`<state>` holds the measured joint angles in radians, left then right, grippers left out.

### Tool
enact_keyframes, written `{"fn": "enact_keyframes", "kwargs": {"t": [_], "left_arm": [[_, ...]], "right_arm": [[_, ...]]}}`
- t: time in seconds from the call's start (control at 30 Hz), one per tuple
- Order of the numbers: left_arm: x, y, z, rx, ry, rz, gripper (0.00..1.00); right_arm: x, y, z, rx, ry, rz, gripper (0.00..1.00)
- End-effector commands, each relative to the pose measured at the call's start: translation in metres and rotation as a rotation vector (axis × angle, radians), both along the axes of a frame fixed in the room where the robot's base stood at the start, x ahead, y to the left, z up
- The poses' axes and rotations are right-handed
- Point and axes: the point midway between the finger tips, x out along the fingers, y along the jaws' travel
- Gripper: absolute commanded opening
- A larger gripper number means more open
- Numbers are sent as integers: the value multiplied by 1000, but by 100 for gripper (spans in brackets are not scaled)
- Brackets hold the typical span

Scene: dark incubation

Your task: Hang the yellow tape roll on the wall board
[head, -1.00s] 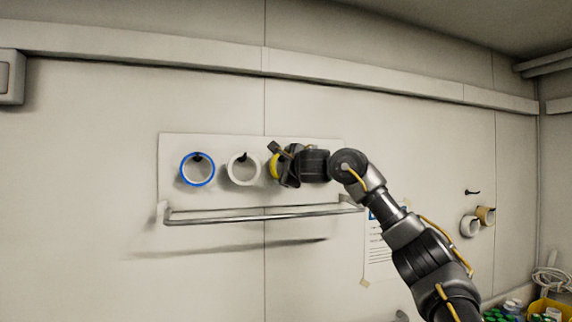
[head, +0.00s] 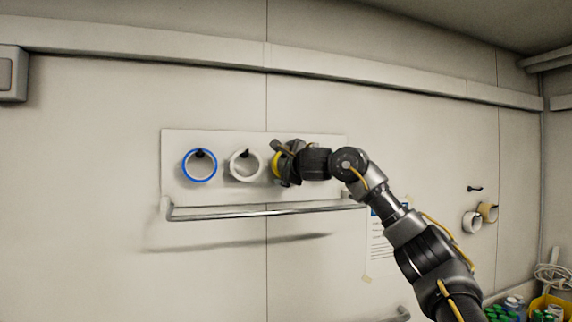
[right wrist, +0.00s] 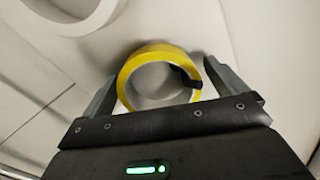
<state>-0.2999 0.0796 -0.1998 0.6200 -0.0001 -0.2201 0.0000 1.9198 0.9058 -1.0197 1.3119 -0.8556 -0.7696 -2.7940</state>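The yellow tape roll (right wrist: 126,80) is at the white wall board (head: 225,196), right of the white roll. In the right wrist view a dark peg (right wrist: 186,78) crosses the ring's upper right, and the roll appears to hang on it. My right gripper (right wrist: 158,72) is open, with one finger on each side of the roll and small gaps visible. In the head view my right gripper (head: 283,162) covers most of the yellow roll (head: 276,165). My left gripper is not in view.
A blue-rimmed roll (head: 185,167) and a white roll (head: 232,167) hang on the board. A metal rail (head: 230,213) runs below it. At the right, a white roll (head: 467,222) and a tan roll (head: 493,212) hang near an empty hook (head: 474,188).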

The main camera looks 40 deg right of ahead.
Motion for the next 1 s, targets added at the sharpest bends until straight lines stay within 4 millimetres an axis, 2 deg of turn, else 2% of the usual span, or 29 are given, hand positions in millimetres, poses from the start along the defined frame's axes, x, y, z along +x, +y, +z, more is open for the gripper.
{"fn": "enact_keyframes", "kwargs": {"t": [0.23,0.33,0.73,1.0], "left_arm": [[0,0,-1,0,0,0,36],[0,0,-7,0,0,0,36],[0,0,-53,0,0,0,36],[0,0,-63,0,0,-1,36]], "right_arm": [[-1,0,0,0,0,0,100],[-7,2,-2,0,-1,2,100],[-77,25,-4,-2,-4,2,100],[-102,33,-2,0,-1,1,100]]}}
